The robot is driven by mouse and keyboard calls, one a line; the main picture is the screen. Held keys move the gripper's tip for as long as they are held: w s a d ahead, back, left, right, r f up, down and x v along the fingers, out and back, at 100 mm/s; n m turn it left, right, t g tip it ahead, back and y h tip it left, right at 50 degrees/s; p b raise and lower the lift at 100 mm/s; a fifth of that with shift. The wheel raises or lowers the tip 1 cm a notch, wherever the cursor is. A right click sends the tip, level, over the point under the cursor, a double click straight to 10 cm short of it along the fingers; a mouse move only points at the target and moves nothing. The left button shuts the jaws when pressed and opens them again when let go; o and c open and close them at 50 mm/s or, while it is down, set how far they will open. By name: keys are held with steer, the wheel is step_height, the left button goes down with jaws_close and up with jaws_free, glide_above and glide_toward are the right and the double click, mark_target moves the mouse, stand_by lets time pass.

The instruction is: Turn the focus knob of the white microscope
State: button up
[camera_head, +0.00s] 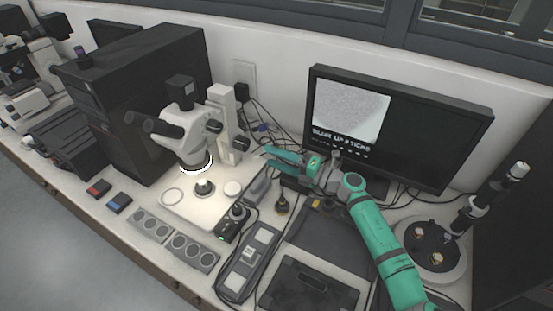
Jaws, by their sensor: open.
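The white microscope (186,141) stands upright on its pale base (208,208), with a lit ring under its head. A dark knob (241,143) sits on the right side of its column, and another dark knob (214,126) is on the side of the head. Which one sets the focus I cannot tell for sure.
A monitor (460,128) behind my arm shows a grey speckled picture and text beginning "BLUR UP". A black computer case (120,110) stands left of the microscope. Cables (262,122) run behind my gripper.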

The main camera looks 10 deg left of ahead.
steer(key=shift+d+f+m, duration=0.15)
steer(key=shift+m, duration=0.35)
stand_by(1.6)
